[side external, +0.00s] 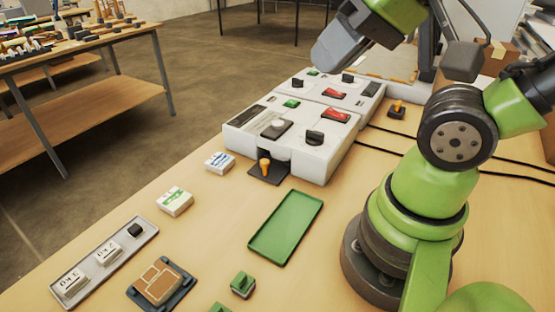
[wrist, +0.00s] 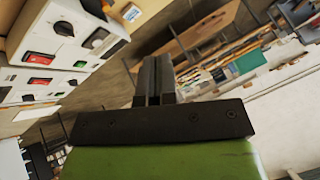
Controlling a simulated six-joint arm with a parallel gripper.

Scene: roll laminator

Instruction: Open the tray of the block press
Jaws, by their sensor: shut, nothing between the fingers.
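Two white machines stand side by side in the side external view; I cannot tell for certain which is the block press. The near white machine (side external: 310,158) has a red switch, dark knobs and a green button on top. At its front opening lies a dark plate (side external: 270,177) with an upright orange knob (side external: 264,166), possibly the tray and its handle. The far white machine (side external: 310,84) stands behind it. My gripper (wrist: 153,80) is shut and empty in the wrist view, well away from the machines. In the side external view my wrist is high above the machines.
A green tray (side external: 286,228) lies on the table in front. Left of it are small labelled blocks (side external: 174,201), a grey strip (side external: 115,258) and a brown block on a dark base (side external: 160,283). A second orange knob (side external: 398,106) stands at the back right, near black cables (side external: 380,151).

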